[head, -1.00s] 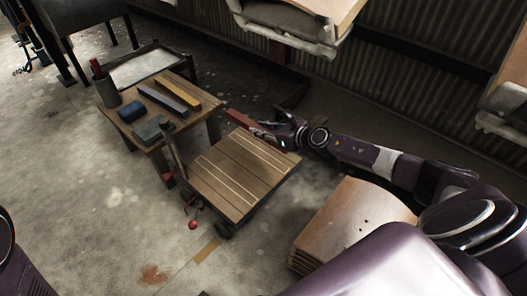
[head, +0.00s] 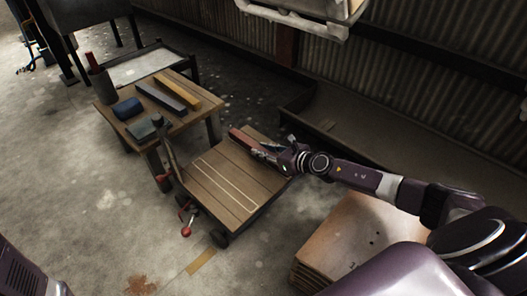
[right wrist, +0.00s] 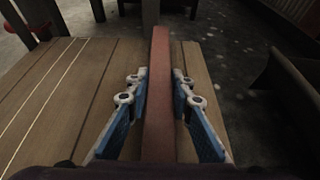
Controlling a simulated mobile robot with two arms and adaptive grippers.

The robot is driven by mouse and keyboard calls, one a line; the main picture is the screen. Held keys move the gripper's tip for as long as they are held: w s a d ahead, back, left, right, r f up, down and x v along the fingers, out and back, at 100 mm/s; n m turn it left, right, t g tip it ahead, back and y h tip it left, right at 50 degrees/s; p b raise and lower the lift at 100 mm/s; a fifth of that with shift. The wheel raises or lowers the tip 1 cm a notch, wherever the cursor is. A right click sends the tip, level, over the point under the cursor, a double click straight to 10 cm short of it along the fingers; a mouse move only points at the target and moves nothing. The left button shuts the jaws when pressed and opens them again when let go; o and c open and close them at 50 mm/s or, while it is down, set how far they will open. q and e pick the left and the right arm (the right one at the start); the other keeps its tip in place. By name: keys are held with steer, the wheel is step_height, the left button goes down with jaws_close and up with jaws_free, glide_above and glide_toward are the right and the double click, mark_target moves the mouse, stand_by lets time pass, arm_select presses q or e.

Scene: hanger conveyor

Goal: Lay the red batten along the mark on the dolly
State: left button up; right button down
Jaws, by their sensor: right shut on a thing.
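The red batten (head: 243,141) is long and straight. My right gripper (head: 268,152) is shut on it and holds it over the far right side of the dolly. In the right wrist view the batten (right wrist: 159,95) runs between the blue finger pads (right wrist: 157,108) and points away from me. The wooden dolly top (head: 200,187) carries two pale parallel lines (head: 238,187). The batten lies to the right of these lines and roughly along them. I cannot tell whether it touches the planks. My left gripper is out of view.
An upright handle (head: 165,145) rises at the dolly's left. Stacked boards (head: 335,235) stand at front right.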

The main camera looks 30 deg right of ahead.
steer(key=shift+f, duration=0.15)
steer(key=c, duration=1.7)
jaws_free()
steer(key=shift+r, duration=0.3)
steer(key=p+v, duration=0.1)
steer(key=v, duration=0.9)
steer(key=shift+s+d+f+p, duration=0.1)
steer(key=shift+s+f+p, duration=0.05)
steer(key=shift+s+p, duration=0.2)
steer(key=shift+s+d+r, duration=0.2)
steer(key=shift+s+r, duration=0.15)
steer(key=shift+s, duration=0.2)
